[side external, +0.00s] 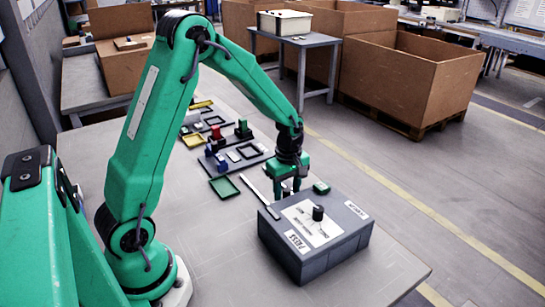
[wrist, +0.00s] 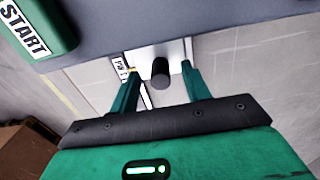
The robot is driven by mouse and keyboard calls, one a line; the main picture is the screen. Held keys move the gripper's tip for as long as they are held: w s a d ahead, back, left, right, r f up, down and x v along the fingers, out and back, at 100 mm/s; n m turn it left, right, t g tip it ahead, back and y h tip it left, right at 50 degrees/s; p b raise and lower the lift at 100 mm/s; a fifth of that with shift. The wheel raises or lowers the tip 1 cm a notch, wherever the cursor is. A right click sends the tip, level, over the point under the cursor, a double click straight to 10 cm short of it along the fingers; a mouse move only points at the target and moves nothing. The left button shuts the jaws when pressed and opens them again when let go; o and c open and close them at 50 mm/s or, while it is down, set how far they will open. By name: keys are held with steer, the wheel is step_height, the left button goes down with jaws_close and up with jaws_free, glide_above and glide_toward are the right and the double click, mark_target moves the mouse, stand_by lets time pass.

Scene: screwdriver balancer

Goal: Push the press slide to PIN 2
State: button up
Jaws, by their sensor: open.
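The grey press box (side external: 345,243) stands on the table in the side view, with a PRESS label, a white printed plate and a black knob on top. My gripper (side external: 287,190) points down just behind the box's far edge. In the wrist view, my gripper (wrist: 160,73) is open, its green fingers apart. A short dark round peg (wrist: 160,75) shows between the fingertips, in front of a pale plate beside the box edge. It appears to be the slide's handle; contact with the fingers is unclear. A pale strip with partly hidden lettering lies left of it. In the side view the fingers hide the peg.
A green START button (wrist: 35,25) sits on the box beside my gripper; it also shows in the side view (side external: 321,187). A pale bar (side external: 248,190) and a green tray (side external: 224,188) lie left of the gripper. Several fixtures stand behind. The table's front right is clear.

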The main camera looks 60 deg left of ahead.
steer(key=shift+r, duration=2.65)
